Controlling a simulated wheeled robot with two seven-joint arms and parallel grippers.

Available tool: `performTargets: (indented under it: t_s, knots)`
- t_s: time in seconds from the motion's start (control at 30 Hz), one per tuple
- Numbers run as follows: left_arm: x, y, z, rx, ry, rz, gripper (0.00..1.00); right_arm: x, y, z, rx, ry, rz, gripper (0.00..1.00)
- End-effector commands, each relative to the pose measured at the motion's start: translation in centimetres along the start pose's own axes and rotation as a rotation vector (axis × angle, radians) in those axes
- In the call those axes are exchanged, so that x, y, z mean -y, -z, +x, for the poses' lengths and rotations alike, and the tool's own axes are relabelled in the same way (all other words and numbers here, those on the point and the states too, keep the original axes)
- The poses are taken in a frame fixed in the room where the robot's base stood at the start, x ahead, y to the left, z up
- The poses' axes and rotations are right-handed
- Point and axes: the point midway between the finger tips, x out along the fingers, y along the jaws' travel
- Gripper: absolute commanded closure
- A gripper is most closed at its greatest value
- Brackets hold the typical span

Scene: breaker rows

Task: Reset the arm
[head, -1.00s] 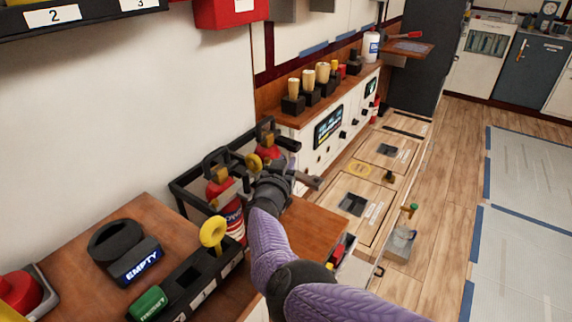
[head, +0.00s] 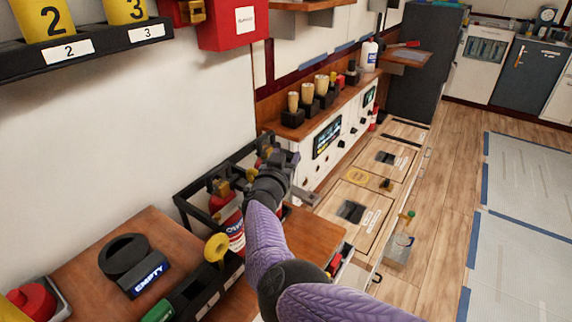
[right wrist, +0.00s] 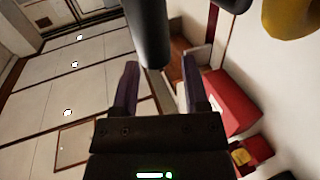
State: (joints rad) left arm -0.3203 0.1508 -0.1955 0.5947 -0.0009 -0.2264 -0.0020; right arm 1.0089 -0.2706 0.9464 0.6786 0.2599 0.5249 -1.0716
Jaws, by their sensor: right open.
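My right arm, in a purple sleeve, comes in from the bottom of the head view. Its dark gripper (head: 300,178) is over the black rack (head: 185,203) of red fire extinguishers (head: 232,225) by the wall. In the right wrist view the gripper (right wrist: 160,75) has its two fingers apart. A dark cylinder (right wrist: 148,30) shows beyond and between them; I cannot tell whether it touches them. No object is seen held. My left gripper is not in view.
A wooden counter (head: 85,275) at lower left carries a black EMPTY holder (head: 148,278) and a yellow-ringed piece (head: 216,246). Yellow numbered containers (head: 45,18) stand on a wall shelf, beside a red box (head: 232,25).

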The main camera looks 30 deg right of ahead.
Motion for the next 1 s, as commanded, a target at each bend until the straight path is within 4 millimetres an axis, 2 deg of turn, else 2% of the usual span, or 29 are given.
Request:
performTargets:
  t_s: [0.03,0.2,0.4,0.67,0.77,0.87,0.93,0.97,1.0]
  knots:
    - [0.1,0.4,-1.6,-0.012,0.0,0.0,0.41,0.0,2.3,0.0,-0.004,-0.001,0.004,0.42]
    - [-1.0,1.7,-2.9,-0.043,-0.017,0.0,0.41,0.0,4.3,0.0,-0.001,0.0,0.001,0.42]
    - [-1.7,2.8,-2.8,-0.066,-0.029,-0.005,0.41,0.0,4.2,0.0,0.0,0.0,-0.001,0.42]
    - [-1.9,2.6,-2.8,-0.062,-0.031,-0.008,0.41,0.0,4.2,0.0,0.0,0.0,-0.002,0.42]
    - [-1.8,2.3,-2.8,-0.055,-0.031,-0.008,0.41,-1.4,3.1,0.4,-0.004,0.027,-0.031,0.42]
    - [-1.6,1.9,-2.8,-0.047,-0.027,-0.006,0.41,-5.1,0.0,0.3,0.013,0.149,-0.125,0.42]
    - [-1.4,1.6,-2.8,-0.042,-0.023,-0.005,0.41,-7.3,-2.4,-1.5,0.081,0.295,-0.221,0.42]
    - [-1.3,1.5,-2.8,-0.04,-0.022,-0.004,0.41,-7.9,-3.5,-2.9,0.131,0.362,-0.263,0.42]
    - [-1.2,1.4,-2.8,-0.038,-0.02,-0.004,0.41,-8.5,-5.0,-5.1,0.21,0.446,-0.317,0.42]
